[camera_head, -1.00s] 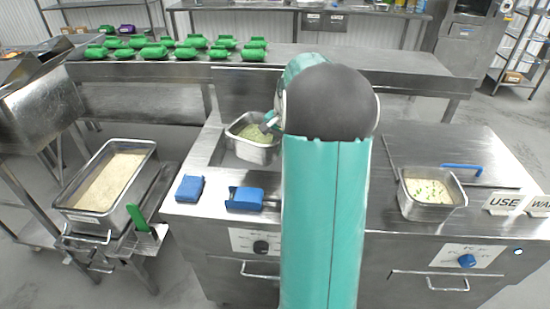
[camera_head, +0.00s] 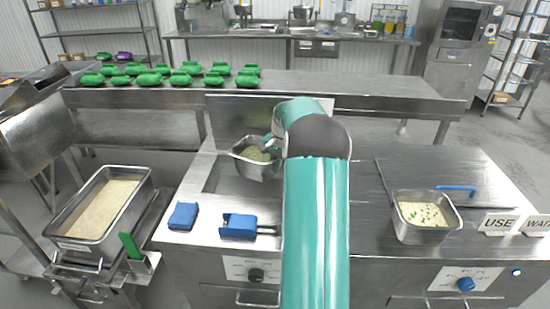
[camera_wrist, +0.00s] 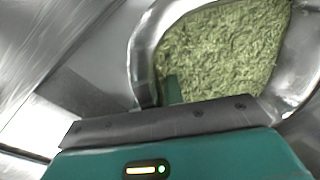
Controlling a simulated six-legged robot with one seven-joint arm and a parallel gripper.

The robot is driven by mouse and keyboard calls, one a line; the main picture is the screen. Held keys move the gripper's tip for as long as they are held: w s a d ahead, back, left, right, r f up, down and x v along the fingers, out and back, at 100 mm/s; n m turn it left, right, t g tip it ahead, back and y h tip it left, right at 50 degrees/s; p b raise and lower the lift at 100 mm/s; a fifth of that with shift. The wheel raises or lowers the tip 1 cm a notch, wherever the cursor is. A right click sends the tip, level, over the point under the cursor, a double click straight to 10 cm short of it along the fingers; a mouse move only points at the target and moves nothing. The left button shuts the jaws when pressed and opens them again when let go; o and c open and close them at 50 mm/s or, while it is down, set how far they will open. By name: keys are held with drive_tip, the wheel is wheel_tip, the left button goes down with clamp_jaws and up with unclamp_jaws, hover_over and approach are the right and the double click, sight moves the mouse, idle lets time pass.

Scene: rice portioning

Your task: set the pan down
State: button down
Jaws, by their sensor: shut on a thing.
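The metal pan (camera_head: 256,174) with green, rice-like food in it is at the back of the left counter, left of my arm. In the wrist view its pale metal rim (camera_wrist: 143,55) curves around the food. My gripper (camera_head: 271,147) is shut on the pan's near rim; the arm partly hides it in the head view. In the wrist view a finger (camera_wrist: 172,90) shows at the rim. The pan looks tilted over the rectangular counter opening (camera_head: 222,178). I cannot tell whether its underside touches anything.
A second pan (camera_head: 425,234) of pale food with green bits stands on the right counter near the signs. A large rice tray (camera_head: 122,226) is at left.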

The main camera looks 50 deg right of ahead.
wheel_tip(320, 180, down, 13)
drive_tip(key=shift+w+r, duration=0.1)
drive_tip(key=shift+r, duration=0.05)
idle(0.4)
drive_tip(key=c, duration=1.5)
unclamp_jaws()
drive_tip(key=shift+f, duration=0.3)
drive_tip(key=r, duration=0.4)
drive_tip(key=s+r, duration=0.1)
drive_tip(key=r, duration=0.3)
drive_tip(key=s+r, duration=0.1)
drive_tip(key=r, duration=0.3)
drive_tip(key=shift+s+d+r, duration=0.15)
drive_tip(key=shift+d, duration=0.1)
